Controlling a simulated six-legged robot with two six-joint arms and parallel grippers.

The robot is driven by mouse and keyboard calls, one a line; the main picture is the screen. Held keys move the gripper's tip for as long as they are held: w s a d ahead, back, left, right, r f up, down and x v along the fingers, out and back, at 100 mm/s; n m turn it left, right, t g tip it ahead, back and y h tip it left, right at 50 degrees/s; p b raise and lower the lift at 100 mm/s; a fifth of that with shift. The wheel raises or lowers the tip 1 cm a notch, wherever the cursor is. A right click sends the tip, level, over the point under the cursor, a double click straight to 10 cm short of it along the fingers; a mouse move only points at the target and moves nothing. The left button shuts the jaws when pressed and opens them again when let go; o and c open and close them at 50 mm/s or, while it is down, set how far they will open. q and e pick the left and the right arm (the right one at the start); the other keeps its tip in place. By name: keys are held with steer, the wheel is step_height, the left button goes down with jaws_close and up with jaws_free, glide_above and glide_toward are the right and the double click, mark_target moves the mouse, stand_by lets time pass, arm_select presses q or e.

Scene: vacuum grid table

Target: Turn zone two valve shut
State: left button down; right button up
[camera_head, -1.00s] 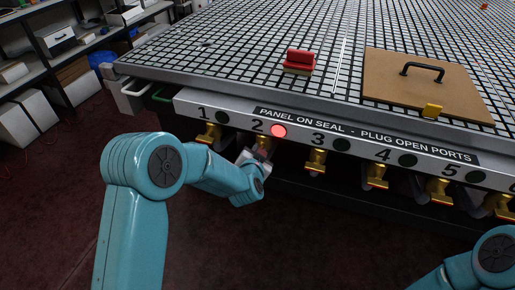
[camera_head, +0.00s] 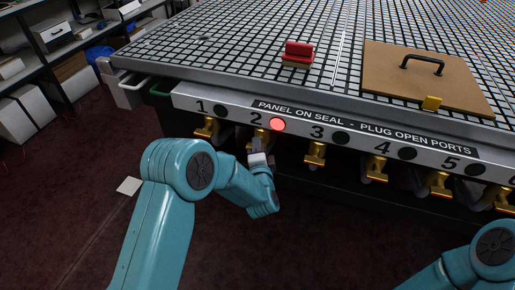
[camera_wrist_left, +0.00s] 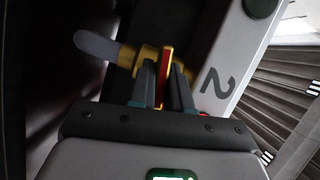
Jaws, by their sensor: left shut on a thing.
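The zone two valve (camera_head: 264,136) is brass, under the number 2 on the table's front panel (camera_head: 226,112). A lit red lamp (camera_head: 277,125) sits beside that number. My left gripper (camera_head: 257,157) is at this valve, partly hidden by its own wrist in the head view. In the left wrist view, the left gripper (camera_wrist_left: 164,92) has its two fingers shut on the valve's handle (camera_wrist_left: 163,70), which is brass with a red strip. The valve body (camera_wrist_left: 147,56) and a pale pipe end show behind the fingers. My right gripper is out of view; only part of that arm shows at lower right.
Similar brass valves flank it, number 1 (camera_head: 207,128) at left and number 3 (camera_head: 315,154) at right. Their lamps are dark. A red block (camera_head: 298,51) and a brown board (camera_head: 415,75) with a black handle lie on the grid table. Shelves stand at far left.

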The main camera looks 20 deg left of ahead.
arm_select(q)
steer(key=shift+f+m+t+y+b, duration=0.1)
steer(key=shift+m+t+y+b, duration=0.25)
steer(key=shift+m, duration=0.55)
steer(key=c, duration=1.2)
jaws_free()
steer(key=shift+o, duration=0.2)
steer(key=p+v, duration=0.1)
steer(key=v, duration=1.5)
steer(key=shift+s+p, duration=0.2)
steer(key=shift+p, duration=0.1)
